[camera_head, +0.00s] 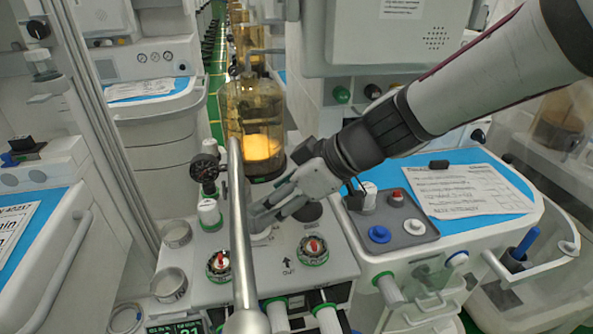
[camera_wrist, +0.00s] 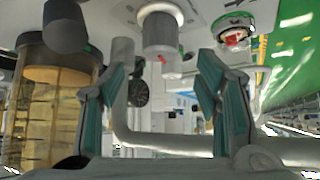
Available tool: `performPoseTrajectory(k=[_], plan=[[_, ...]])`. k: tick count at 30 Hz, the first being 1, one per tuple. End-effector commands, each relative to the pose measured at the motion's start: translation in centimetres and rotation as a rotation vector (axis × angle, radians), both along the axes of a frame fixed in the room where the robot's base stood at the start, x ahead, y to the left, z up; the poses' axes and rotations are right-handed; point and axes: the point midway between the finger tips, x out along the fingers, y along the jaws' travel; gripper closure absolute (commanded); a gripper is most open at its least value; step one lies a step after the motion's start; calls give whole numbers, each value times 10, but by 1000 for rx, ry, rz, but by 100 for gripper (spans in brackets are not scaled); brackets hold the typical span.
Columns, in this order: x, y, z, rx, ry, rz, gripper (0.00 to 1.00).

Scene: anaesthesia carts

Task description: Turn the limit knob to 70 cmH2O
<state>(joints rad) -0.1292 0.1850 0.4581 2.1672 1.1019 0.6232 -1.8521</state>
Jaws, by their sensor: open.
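My gripper (camera_head: 262,212) reaches in from the right over the white control panel (camera_head: 200,292). Its two fingers stand apart in the wrist view (camera_wrist: 163,62), with nothing held between them. A pale round knob with a grey band and a small red mark (camera_wrist: 160,30) shows between and beyond the fingertips. It appears to be the limit knob, but its scale is unreadable. In the head view, a pale round part (camera_head: 261,238) shows just below the fingers, partly hidden by them and by a metal tube. I cannot tell whether the fingers touch it.
The upright metal tube (camera_head: 240,240) stands close in front of the gripper. An amber canister (camera_head: 252,110) stands behind it. A black gauge (camera_head: 205,168) is to the left. Red-and-green knobs (camera_head: 218,264) (camera_head: 313,249) flank the panel front. A blue-topped tray (camera_head: 455,225) is right.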

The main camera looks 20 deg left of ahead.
Motion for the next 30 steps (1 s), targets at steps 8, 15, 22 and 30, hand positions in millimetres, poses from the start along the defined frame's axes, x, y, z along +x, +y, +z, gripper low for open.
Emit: performPoseTrajectory(k=[8,15,22,30], plan=[[0,35,-36,0,3,3,42],[1,48,-48,-1,0,1,42],[1,49,-48,0,-1,1,42],[1,48,-48,0,0,0,88]])
